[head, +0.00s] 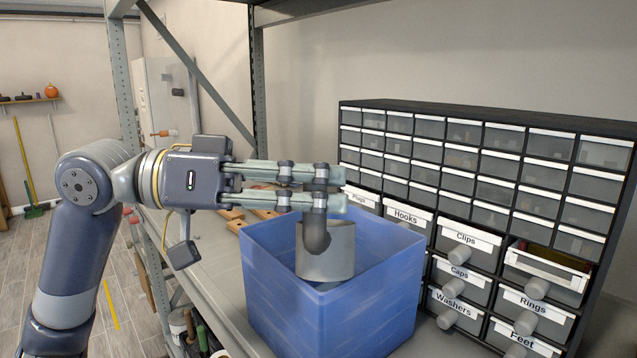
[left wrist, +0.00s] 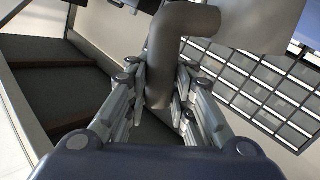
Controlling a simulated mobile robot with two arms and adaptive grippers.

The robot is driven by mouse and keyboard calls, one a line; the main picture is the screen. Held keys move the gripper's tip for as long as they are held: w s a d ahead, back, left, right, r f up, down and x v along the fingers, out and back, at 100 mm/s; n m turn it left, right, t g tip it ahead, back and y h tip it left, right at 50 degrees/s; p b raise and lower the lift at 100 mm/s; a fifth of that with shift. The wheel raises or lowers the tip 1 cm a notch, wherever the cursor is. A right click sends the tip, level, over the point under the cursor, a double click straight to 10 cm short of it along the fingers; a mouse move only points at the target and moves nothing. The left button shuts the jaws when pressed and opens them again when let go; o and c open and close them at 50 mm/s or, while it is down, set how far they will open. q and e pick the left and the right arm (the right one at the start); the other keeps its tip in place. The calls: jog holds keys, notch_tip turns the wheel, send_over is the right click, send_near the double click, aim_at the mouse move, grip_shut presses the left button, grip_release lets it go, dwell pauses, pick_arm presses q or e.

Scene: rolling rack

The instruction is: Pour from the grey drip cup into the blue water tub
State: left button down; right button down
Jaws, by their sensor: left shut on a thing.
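The blue water tub (head: 330,318) stands on the grey rack shelf, in front of the drawer cabinet. The grey drip cup (head: 334,252) hangs over the tub's opening, its lower part below the level of the tub's rim. My left gripper (head: 318,190) is shut on the cup's thick dark handle (head: 316,235), above the tub. In the left wrist view, the curved handle (left wrist: 165,70) runs between the fingers and the cup body (left wrist: 255,25) is at the upper right. I cannot see the cup's inside or any water. My right gripper is in neither view.
A black drawer cabinet (head: 490,136) with labelled drawers stands close behind and right of the tub; one drawer (head: 548,268) is pulled partly open. Wooden pieces (head: 236,216) lie on the shelf left of the tub. A rack post (head: 257,95) rises behind my gripper.

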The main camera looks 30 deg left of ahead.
pick_arm(q)
jog(key=shift+a+r+p, duration=0.1)
jog(key=shift+r+p, duration=2.65)
jog(key=shift+r, duration=0.75)
jog(key=shift+f, duration=0.1)
jog(key=shift+f+m+t+b, duration=0.1)
jog(key=shift+m+t+b, duration=0.2)
jog(key=shift+m+b, duration=0.5)
jog(key=shift+m, duration=1)
